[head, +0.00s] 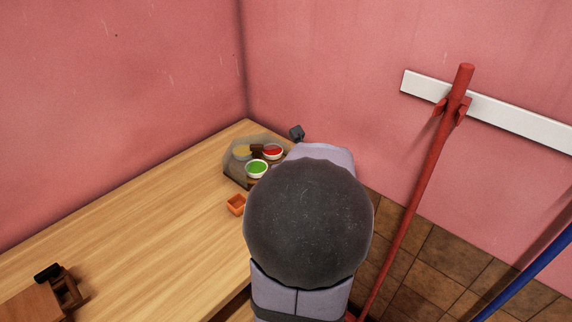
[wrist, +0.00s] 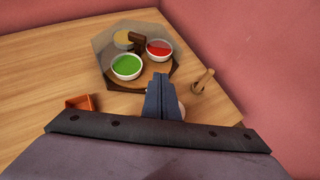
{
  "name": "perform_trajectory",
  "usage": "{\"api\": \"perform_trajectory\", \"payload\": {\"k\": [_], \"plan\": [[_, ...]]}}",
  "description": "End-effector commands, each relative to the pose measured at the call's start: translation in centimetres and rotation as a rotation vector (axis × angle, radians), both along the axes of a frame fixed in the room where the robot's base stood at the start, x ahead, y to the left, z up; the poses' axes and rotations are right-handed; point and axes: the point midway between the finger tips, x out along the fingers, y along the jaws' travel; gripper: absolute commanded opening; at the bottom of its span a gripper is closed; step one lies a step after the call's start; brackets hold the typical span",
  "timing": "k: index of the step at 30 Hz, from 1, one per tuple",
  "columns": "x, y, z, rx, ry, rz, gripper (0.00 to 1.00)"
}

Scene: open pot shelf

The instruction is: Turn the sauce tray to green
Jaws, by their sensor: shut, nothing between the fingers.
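The sauce tray (head: 232,172) is a dark six-sided tray at the far corner of the wooden table; it also shows in the wrist view (wrist: 112,76). It carries a green sauce bowl (wrist: 126,66) at the near left, a red sauce bowl (wrist: 159,50) at the right and a yellowish bowl (wrist: 124,39) at the back. A brown upright piece (wrist: 136,42) stands between them. My gripper (wrist: 160,76) is shut and empty, its tips at the tray's near right edge in the picture, right of the green bowl. Contact cannot be told. My arm hides the gripper in the head view.
A small orange dish (head: 236,204) sits in front of the tray. A wooden piece with a stick (wrist: 203,82) lies right of the tray. A pale round thing is partly hidden behind my fingers. A brown wooden object (head: 45,298) stands at the table's near left. The table's middle is clear.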

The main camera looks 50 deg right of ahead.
Motion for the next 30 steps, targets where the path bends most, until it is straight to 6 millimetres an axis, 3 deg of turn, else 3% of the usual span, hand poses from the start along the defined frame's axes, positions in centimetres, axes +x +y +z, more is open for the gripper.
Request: {"api": "perform_trajectory", "payload": {"k": [15,30], "plan": [[5.1,-3.1,-4.1,0.002,0.001,-0.001,0.00],[6.3,-3.8,-4.9,0.000,0.001,-0.001,0.00]]}}
